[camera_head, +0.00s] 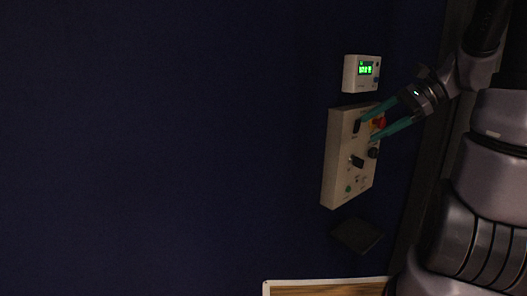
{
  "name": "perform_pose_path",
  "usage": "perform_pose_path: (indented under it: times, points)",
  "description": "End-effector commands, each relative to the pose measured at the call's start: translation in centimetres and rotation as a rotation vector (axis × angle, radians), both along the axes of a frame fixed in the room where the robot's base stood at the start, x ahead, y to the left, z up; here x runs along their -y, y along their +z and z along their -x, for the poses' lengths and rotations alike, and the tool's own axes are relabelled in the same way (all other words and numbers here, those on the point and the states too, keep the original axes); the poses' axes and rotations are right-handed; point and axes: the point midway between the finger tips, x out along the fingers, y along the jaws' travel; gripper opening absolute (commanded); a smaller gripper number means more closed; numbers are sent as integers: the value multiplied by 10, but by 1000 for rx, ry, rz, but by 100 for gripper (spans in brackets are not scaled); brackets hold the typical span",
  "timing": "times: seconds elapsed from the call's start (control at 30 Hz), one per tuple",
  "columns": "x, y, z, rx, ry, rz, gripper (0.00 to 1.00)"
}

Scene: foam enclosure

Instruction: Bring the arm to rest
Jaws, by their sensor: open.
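My gripper (367,128) is at the right of the head view, with its two teal fingers apart and nothing visible between them. Its fingertips are in front of the upper part of a beige control panel (338,172) on the dark blue wall. The panel carries a red button (378,122) on a yellow ground, partly seen between the fingers, dark switches (357,161) and a small green button (348,189). I cannot tell whether the fingers touch the panel. My arm comes in from the right edge.
A white box with a lit green display (366,68) is on the wall just above the panel. A dark flat piece (357,235) is below it. A wooden surface with a pale edge (325,281) is at the bottom. The wall to the left is bare.

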Motion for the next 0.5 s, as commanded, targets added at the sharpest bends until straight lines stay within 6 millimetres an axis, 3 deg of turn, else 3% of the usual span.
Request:
perform_pose_path:
  times: [0.03,0.2,0.5]
  points:
    - [-14,6,13,46,78,100,80]
    - [-33,18,50,218,298,434,80]
    - [-37,59,84,605,541,899,80]
